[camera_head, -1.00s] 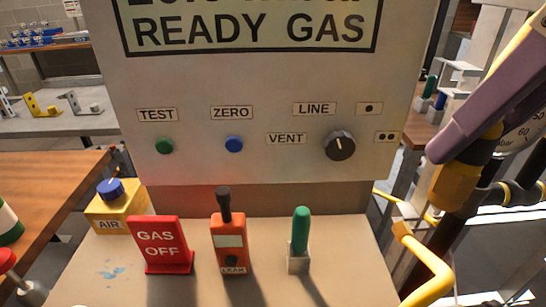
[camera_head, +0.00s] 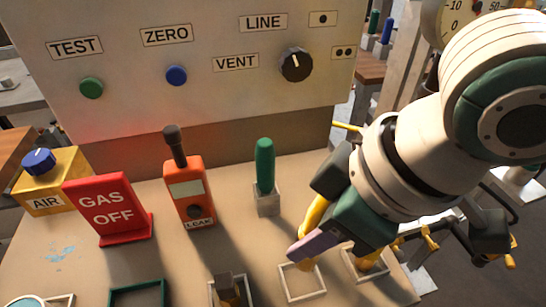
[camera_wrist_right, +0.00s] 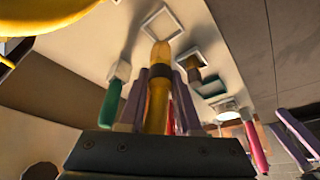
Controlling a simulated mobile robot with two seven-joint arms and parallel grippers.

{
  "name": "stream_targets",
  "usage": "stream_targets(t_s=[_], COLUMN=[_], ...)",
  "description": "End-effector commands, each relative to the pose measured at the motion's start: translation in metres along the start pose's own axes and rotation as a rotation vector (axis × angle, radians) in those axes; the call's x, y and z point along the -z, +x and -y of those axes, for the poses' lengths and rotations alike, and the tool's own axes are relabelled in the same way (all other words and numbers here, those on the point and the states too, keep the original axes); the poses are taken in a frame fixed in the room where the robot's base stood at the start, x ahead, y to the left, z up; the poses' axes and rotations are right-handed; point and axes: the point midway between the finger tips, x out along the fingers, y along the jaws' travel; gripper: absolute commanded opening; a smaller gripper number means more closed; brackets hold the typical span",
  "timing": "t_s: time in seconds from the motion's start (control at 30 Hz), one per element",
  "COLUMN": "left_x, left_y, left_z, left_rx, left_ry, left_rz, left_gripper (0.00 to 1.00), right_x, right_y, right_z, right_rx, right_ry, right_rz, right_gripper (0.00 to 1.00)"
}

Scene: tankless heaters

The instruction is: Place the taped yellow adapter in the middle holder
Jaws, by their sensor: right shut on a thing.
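My right gripper (camera_head: 318,240) reaches down from the right and is shut on the yellow adapter (camera_head: 315,213), partly hidden by the purple finger. In the right wrist view the adapter (camera_wrist_right: 157,105) stands between the purple fingers, with a dark tape band around it. Its far end points toward a pale square holder (camera_wrist_right: 160,20). In the head view the square holder (camera_head: 289,298) lies just below the fingertips. I cannot tell whether the adapter's end is inside it. A holder to its left (camera_head: 212,292) contains a dark-topped piece (camera_head: 225,284). My left gripper is out of view.
Another square holder (camera_head: 383,272) is on the right, with something yellow in it. A green square frame (camera_head: 137,287) is at the lower left. A green-handled tool (camera_head: 265,165), orange leak meter (camera_head: 188,195) and red GAS OFF sign (camera_head: 108,208) stand behind, before the panel.

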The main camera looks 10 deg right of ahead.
Motion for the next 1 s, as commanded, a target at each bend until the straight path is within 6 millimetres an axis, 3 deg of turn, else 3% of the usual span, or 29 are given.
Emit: stream_targets(t_s=[0.43, 0.87, 0.9, 1.0], left_x=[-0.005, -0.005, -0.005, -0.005], left_y=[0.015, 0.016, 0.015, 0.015], left_z=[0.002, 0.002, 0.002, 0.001], left_rx=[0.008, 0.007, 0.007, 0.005], left_ry=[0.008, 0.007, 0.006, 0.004], left_rz=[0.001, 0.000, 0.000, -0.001], left_gripper=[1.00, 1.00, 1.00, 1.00], right_x=[-0.023, -0.025, -0.025, -0.025], right_y=[0.054, 0.060, 0.061, 0.060], right_z=[0.001, 0.001, 0.001, 0.001], right_rx=[0.001, 0.001, 0.000, 0.001], right_ry=[0.001, 0.000, 0.000, 0.000], right_rz=[0.001, -0.001, -0.001, -0.001], right_gripper=[0.00, 0.00, 0.34, 0.46])
